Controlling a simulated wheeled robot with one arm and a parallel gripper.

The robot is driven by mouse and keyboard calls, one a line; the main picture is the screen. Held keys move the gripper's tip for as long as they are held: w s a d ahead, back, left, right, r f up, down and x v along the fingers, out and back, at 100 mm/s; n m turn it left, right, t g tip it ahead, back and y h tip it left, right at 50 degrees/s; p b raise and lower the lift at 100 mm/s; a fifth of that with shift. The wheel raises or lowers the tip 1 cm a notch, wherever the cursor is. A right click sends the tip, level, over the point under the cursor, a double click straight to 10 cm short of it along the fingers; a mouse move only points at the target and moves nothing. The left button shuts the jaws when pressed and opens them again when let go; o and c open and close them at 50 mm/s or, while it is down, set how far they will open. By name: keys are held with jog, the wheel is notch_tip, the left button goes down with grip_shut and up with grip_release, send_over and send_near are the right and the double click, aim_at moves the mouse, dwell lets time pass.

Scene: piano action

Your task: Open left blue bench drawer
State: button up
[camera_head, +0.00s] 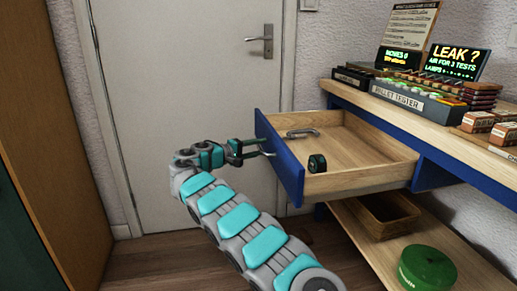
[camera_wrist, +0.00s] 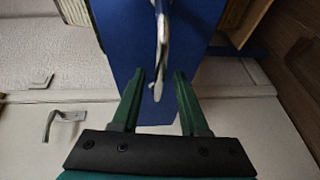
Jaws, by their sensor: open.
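The left blue bench drawer (camera_head: 279,157) stands pulled out from the bench in the head view, with its wooden inside showing. Its blue front also shows in the wrist view (camera_wrist: 120,60). A metal handle (camera_wrist: 161,40) sticks out from that front, and a small part of it shows in the head view (camera_head: 262,153). My gripper (camera_head: 252,149) is just outside the drawer front, by the handle. In the wrist view the green fingers (camera_wrist: 160,80) are apart, with the handle's end between or just beyond them; I cannot tell whether they touch it.
In the drawer lie a small dark green roll (camera_head: 317,163) and a grey metal handle-like piece (camera_head: 302,132). A shelf below holds a basket (camera_head: 381,214) and a green tin (camera_head: 427,267). A closed door (camera_head: 180,90) stands behind.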

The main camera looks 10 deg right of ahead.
jog(key=f+v, duration=0.1)
jog(key=v, duration=0.6)
jog(key=shift+a+r, duration=0.4)
jog(key=shift+r, duration=0.1)
jog(key=shift+s, duration=0.2)
